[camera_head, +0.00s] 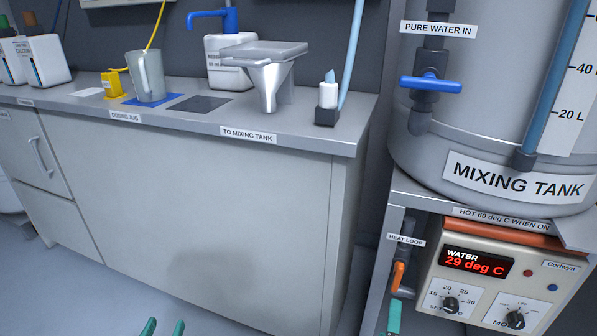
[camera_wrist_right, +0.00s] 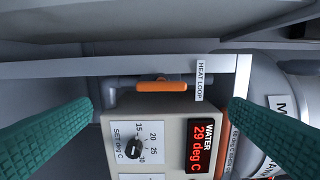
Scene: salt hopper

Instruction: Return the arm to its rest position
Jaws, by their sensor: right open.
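My left gripper (camera_head: 164,327) shows only as two green fingertips at the bottom edge of the head view. They are apart with nothing between them, low in front of the grey cabinet. My right gripper shows as one green finger (camera_head: 393,317) at the bottom of the head view, below the orange heat loop handle (camera_head: 398,275). In the right wrist view the right gripper (camera_wrist_right: 165,104) is open and empty. Its fingers stand wide apart at either side, with the handle (camera_wrist_right: 162,86) beyond the gap, apparently untouched. Most of both arms is out of view.
The heater box (camera_head: 475,268) reads 29 deg C beneath the mixing tank (camera_head: 480,150). A shelf post (camera_head: 372,275) stands beside the right gripper. The counter (camera_head: 335,140) holds a grey jug (camera_head: 151,77) and a metal funnel (camera_head: 268,82). Floor (camera_head: 110,300) before the cabinet is clear.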

